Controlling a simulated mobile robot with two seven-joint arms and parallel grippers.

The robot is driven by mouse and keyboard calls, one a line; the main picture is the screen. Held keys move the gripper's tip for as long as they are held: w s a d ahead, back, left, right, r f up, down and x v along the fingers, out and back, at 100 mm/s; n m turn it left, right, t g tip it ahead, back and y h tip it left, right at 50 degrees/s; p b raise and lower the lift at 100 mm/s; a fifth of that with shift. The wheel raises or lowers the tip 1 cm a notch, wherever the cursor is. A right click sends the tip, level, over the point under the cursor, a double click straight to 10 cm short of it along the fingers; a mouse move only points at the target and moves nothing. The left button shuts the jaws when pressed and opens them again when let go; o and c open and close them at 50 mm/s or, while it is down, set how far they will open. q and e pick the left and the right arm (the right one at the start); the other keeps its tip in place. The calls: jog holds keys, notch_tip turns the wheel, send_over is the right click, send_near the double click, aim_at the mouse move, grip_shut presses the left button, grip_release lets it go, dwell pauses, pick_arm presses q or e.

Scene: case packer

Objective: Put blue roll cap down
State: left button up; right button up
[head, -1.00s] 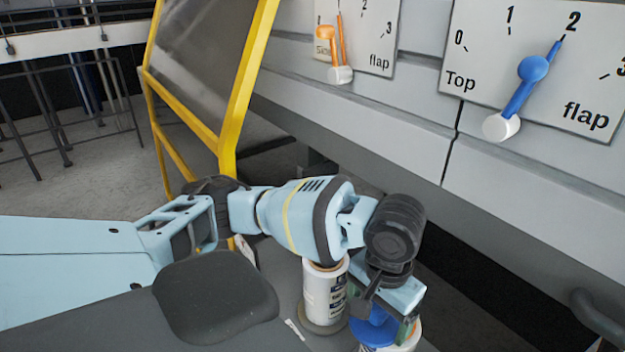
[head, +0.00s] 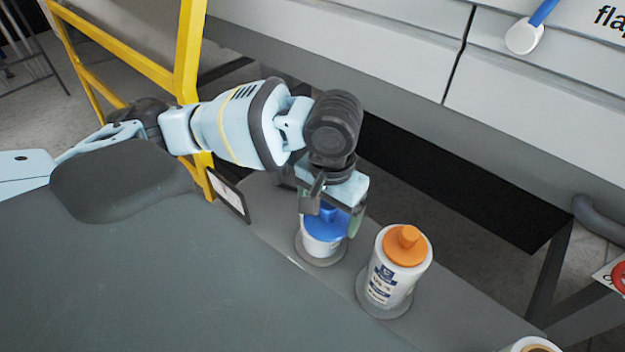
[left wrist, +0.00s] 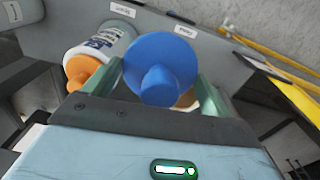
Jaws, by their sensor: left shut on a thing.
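The blue roll cap (head: 322,226) is held in my left gripper (head: 332,212), directly over a white roll (head: 320,246) standing on a grey disc. The gripper is shut on the cap's upper part. In the left wrist view the round blue cap (left wrist: 158,66) sits between the two fingers, its knob facing the camera. A bit of white and orange-brown (left wrist: 187,100) shows past its edge. I cannot tell whether the cap touches the roll. My right gripper is not in view.
A white roll (head: 382,287) with an orange cap (head: 405,245) stands close to the right. A small framed label (head: 230,195) stands at the left, near the yellow frame (head: 187,60). Another roll (head: 530,346) shows at the bottom edge. The machine panels (head: 520,110) rise behind.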

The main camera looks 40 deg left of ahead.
aim_at(346, 223)
pick_arm(q)
jog(key=m, duration=0.1)
jog(key=d+m, duration=0.1)
jog(key=m, duration=0.1)
jog(key=shift+w+f+m, duration=0.15)
jog(key=shift+f+m, duration=0.05)
jog(key=shift+m, duration=0.1)
jog(key=m, duration=0.3)
jog(key=d+m+p, duration=0.1)
jog(key=m, duration=0.1)
jog(key=shift+w+d+f, duration=0.1)
jog(key=shift+w+f, duration=0.1)
jog(key=shift+f, duration=0.2)
jog(key=m, duration=0.4)
jog(key=d+m, duration=0.1)
jog(key=shift+d+f+m, duration=0.1)
jog(key=shift+f+m, duration=0.3)
jog(key=m, duration=0.3)
jog(key=d+f+m, duration=0.1)
jog(key=shift+w+m+p, duration=0.1)
jog(key=shift+m+p, duration=0.2)
jog(key=shift+p, duration=0.1)
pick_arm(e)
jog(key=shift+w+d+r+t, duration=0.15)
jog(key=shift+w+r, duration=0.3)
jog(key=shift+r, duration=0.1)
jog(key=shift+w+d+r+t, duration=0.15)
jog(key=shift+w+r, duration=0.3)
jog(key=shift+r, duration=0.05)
